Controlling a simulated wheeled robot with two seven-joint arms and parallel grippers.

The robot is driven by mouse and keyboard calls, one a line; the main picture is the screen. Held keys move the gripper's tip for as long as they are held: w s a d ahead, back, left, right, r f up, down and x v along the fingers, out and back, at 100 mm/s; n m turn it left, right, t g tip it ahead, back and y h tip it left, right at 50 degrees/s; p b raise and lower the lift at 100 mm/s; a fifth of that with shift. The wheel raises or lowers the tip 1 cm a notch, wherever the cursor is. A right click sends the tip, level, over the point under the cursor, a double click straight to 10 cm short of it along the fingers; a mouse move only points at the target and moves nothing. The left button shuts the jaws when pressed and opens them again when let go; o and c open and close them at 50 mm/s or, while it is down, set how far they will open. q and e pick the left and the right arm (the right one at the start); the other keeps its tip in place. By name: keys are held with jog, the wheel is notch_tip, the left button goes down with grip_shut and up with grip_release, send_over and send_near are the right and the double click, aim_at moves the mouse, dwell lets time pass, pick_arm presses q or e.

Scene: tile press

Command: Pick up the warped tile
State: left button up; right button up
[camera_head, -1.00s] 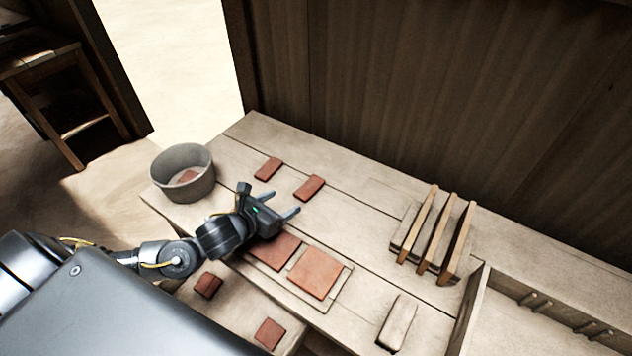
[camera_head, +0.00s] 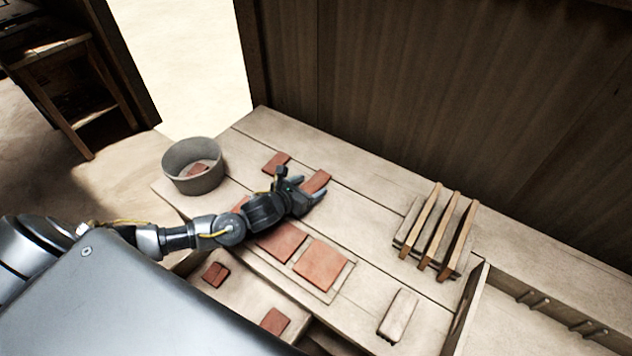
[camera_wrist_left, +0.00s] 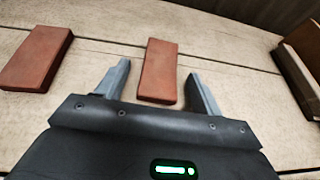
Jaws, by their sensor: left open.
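My left gripper (camera_head: 309,188) is open over the table, at a small red tile (camera_head: 317,179). In the left wrist view that tile (camera_wrist_left: 160,66) lies flat, with its near end between the open fingers (camera_wrist_left: 159,76) and a gap on each side. A second small red tile (camera_head: 276,162) lies to its left; it also shows in the left wrist view (camera_wrist_left: 37,58). I cannot make out a clear warp in either tile. My right gripper is not in view.
A round grey bin (camera_head: 194,181) with a red piece inside stands at the table's left end. Larger red tiles (camera_head: 321,265) lie in front of my arm. A wooden rack (camera_head: 437,241), a pale block (camera_head: 398,315) and a wooden tray (camera_head: 474,305) are to the right.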

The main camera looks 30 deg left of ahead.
pick_arm(q)
jog(key=shift+w+d+f, duration=0.15)
jog(key=shift+w+f, duration=0.05)
jog(key=shift+w, duration=0.35)
jog(key=shift+c, duration=0.7)
jog(key=c, duration=1)
jog(key=shift+o, duration=0.2)
